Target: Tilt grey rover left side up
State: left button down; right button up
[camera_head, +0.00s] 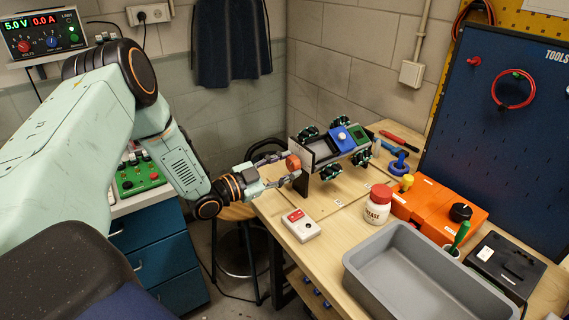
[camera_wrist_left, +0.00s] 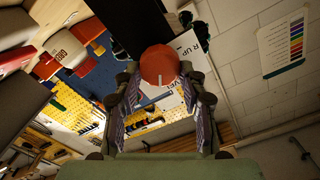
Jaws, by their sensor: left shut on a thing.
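The grey rover (camera_head: 321,151) is on the wooden bench in the head view, with dark green-and-black wheels on both sides and a blue block and a green board on top. I cannot tell clearly how far it is tilted. My left gripper (camera_head: 287,172) is at the rover's near left end, shut on a round orange-red knob (camera_head: 293,162). In the left wrist view the knob (camera_wrist_left: 159,65) sits between the two fingers of the gripper (camera_wrist_left: 160,78), with a dark part behind it. My right gripper is in neither view.
A red-and-white button box (camera_head: 301,225), a white jar with red lid (camera_head: 378,204), an orange case (camera_head: 437,210) and a grey tray (camera_head: 372,281) stand on the bench's near and right side. A blue tool board (camera_head: 500,140) rises behind. A stool (camera_head: 238,212) stands left of the bench.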

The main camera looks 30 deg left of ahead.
pick_arm(q)
jog(key=m+p, duration=0.1)
jog(key=m, duration=0.4)
jog(key=shift+d+m+p, duration=0.1)
jog(key=shift+m+p, duration=0.2)
jog(key=shift+p, duration=0.05)
jog(key=m+p, duration=0.1)
jog(key=m, duration=0.3)
jog(key=shift+m, duration=0.4)
jog(key=shift+p, duration=0.3)
jog(key=c, duration=1.1)
grip_release()
jog(key=shift+w, duration=0.1)
jog(key=shift+c, duration=0.2)
jog(key=o, duration=0.4)
jog(key=shift+f, duration=0.15)
